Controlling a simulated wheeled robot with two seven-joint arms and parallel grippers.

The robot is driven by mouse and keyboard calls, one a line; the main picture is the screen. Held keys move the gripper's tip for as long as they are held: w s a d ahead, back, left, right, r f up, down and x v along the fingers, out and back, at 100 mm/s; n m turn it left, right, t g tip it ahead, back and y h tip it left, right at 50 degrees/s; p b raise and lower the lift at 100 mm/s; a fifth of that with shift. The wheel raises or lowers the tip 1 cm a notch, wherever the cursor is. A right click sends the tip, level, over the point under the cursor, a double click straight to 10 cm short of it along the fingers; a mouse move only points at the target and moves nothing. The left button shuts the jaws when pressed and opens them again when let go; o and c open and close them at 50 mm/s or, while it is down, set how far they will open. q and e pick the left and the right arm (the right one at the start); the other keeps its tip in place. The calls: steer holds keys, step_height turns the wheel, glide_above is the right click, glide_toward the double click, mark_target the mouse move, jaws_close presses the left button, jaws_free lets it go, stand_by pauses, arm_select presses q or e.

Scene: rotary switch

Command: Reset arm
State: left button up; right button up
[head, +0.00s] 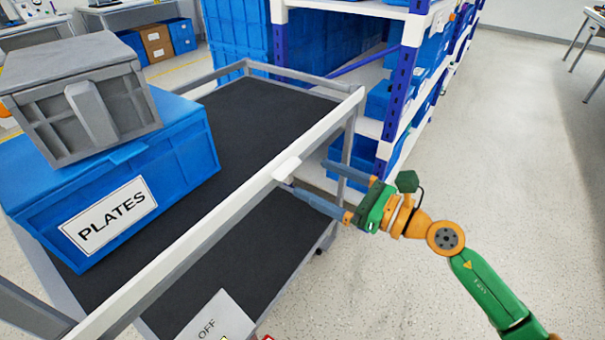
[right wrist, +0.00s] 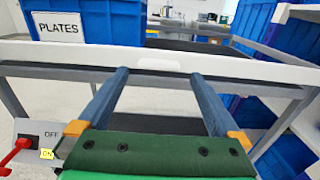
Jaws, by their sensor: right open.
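My right gripper (head: 305,174) is open and empty, with its two blue-grey fingers spread at the white front rail of the cart. In the right wrist view the gripper (right wrist: 160,75) points at the rail, with nothing between the fingers; I cannot tell whether they touch it. The rotary switch's grey panel marked OFF (head: 210,318) is cut off at the bottom of the head view. In the right wrist view the switch panel (right wrist: 32,131) is at the lower left, with a red lever (right wrist: 14,151) and a yellow ON label, apart from the gripper. My left gripper is not in view.
The cart's white rail (head: 222,213) edges a dark shelf (head: 240,115). A blue PLATES crate (head: 185,150) with a grey box (head: 85,100) on top stands at left. Blue-and-white shelving (head: 393,85) with blue bins is behind. Floor at right is clear.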

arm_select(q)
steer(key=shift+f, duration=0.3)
arm_select(e)
steer(key=shift+v, duration=0.8)
